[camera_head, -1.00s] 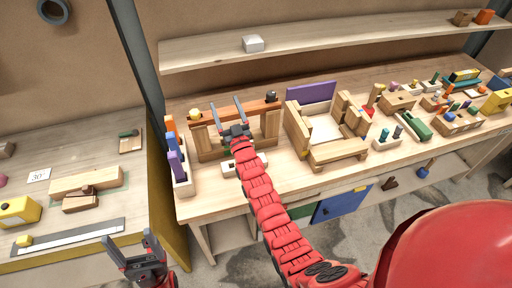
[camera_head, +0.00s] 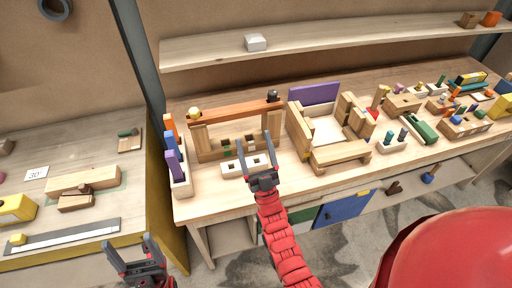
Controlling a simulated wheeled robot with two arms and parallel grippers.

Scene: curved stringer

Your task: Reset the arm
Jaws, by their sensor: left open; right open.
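My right gripper (camera_head: 257,160) is open and empty, in front of the wooden frame on the bench, over the bench's front part. Its red arm comes up from the bottom of the view. My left gripper (camera_head: 134,255) is open and empty at the lower left, in front of the gap between the two benches. The reddish-brown curved stringer (camera_head: 235,116) lies across the top of two wooden uprights. A yellow knob (camera_head: 194,113) sits at its left end and a dark knob (camera_head: 272,96) at its right end.
A white block with holes (camera_head: 233,170) lies beside the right gripper. A rack with orange, blue and purple pieces (camera_head: 181,184) stands to the left. A wooden assembly (camera_head: 338,154) stands to the right. A shelf (camera_head: 340,37) runs above the bench (camera_head: 218,204).

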